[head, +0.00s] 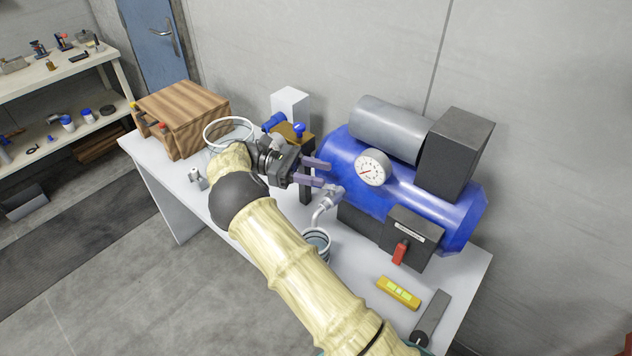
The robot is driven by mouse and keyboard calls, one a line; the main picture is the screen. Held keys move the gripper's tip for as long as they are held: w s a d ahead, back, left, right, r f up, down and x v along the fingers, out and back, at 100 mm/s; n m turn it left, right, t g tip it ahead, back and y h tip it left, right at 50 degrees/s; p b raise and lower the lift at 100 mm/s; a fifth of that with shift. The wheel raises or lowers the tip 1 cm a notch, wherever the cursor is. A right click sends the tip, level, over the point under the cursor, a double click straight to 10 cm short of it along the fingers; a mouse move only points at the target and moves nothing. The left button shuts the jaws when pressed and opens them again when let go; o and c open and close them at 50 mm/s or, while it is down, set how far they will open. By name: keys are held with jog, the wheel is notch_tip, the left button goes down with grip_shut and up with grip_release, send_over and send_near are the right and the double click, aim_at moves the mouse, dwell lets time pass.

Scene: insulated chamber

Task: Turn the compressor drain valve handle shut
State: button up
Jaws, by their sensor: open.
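The compressor (440,205) is a blue tank with a grey cylinder and a black box on top, standing on the right half of the bench. Its drain valve (328,198) is a small grey metal tap at the tank's left end, with a spout curving down. The valve's handle is too small to make out apart from the body. My gripper (326,174) is open, its two purple-grey fingers pointing right. The fingers are just above and left of the valve in the picture. I cannot tell whether they touch it. Nothing shows between them.
A small bucket (317,238) stands below the spout. A red switch lever (400,252), a yellow level (398,292) and a dark flat tool (431,317) are at the right. A wooden box (183,110), wire-rimmed container (229,124) and blue-handled fitting (298,130) stand further left.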

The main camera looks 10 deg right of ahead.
notch_tip(320, 180, up, 7)
jog(key=shift+f, duration=0.15)
jog(key=shift+a, duration=0.1)
jog(key=c, duration=0.6)
jog(key=shift+s+a+f+n+t+h, duration=0.1)
jog(key=shift+a+n+t+h, duration=0.1)
jog(key=shift+n+t+h, duration=0.2)
grip_shut()
jog(key=s+a+f+n+t+y+p, duration=0.2)
jog(key=s+n+t, duration=0.3)
jog(key=n, duration=0.6)
jog(key=s+a+f+n+t+y+p, duration=0.3)
jog(key=s+f+n+t+y+p, duration=0.1)
jog(key=n+t, duration=0.6)
jog(key=s+a+f+n+t+y+p, duration=0.3)
jog(key=n+t, duration=0.5)
jog(key=n, duration=0.6)
jog(key=s+f+p, duration=0.1)
jog(key=s+p, duration=0.1)
jog(key=s, duration=0.1)
jog(key=shift+s+a+y, duration=0.2)
jog(key=shift+s+y, duration=0.2)
jog(key=shift+f, duration=0.1)
